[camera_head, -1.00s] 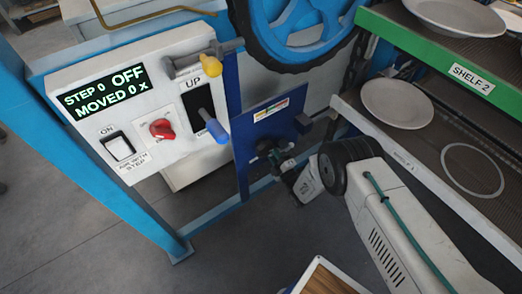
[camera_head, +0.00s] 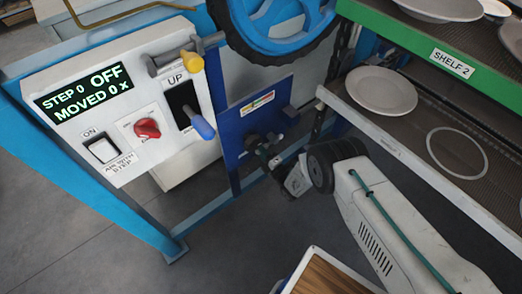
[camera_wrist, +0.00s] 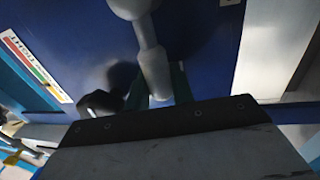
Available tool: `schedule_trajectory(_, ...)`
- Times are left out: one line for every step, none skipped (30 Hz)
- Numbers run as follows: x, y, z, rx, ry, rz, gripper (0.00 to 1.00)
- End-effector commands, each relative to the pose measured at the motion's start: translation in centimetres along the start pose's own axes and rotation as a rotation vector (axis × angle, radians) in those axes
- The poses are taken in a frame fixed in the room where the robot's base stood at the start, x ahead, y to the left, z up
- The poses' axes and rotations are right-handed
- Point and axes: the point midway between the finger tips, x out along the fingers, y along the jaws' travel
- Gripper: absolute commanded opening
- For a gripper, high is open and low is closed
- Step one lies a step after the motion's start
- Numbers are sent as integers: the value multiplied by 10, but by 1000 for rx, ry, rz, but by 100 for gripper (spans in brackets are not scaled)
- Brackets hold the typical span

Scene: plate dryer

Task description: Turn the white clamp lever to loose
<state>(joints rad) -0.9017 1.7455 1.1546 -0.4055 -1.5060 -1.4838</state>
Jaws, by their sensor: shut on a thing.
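The white clamp lever (camera_wrist: 150,55) shows in the wrist view as a pale rod with a thicker end, standing in front of a blue panel. In the head view my gripper (camera_head: 268,155) is at the lower part of the blue panel (camera_head: 245,122), below a label with coloured bands. The lever itself cannot be made out there, behind my gripper and dark fittings. The label (camera_wrist: 35,68) is at the left in the wrist view.
A white control box (camera_head: 130,100) with an OFF display, a red knob (camera_head: 147,128), a blue-tipped lever (camera_head: 203,127) and a yellow-tipped handle (camera_head: 190,60) is left of the panel. A blue handwheel (camera_head: 280,30) is above. Shelves with plates (camera_head: 383,92) stand close on the right.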

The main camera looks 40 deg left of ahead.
Motion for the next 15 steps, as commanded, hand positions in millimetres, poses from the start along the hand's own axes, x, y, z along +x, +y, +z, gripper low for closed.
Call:
schedule_trajectory(0,-1,-1,0,2,-3,0)
schedule_trajectory(0,-1,-1,0,2,-3,0)
schedule_trajectory(0,-1,-1,0,1,-3,26)
schedule_trajectory(0,-1,-1,0,1,-3,35)
schedule_trajectory(0,-1,-1,0,1,-3,43)
schedule_trajectory(0,-1,-1,0,1,-3,44)
schedule_trajectory(0,-1,-1,1,0,-3,44)
schedule_trajectory(0,-1,0,1,0,-2,44)
schedule_trajectory(0,-1,0,1,0,-2,44)
schedule_trajectory(0,-1,0,1,-1,-2,44)
schedule_trajectory(0,-1,0,1,-1,-2,44)
schedule_trajectory(0,0,0,1,-1,-2,44)
schedule_trajectory(-1,0,0,1,-1,-2,44)
schedule_trajectory(-1,0,0,1,-1,-2,44)
schedule_trajectory(-3,0,0,1,-1,-2,44)
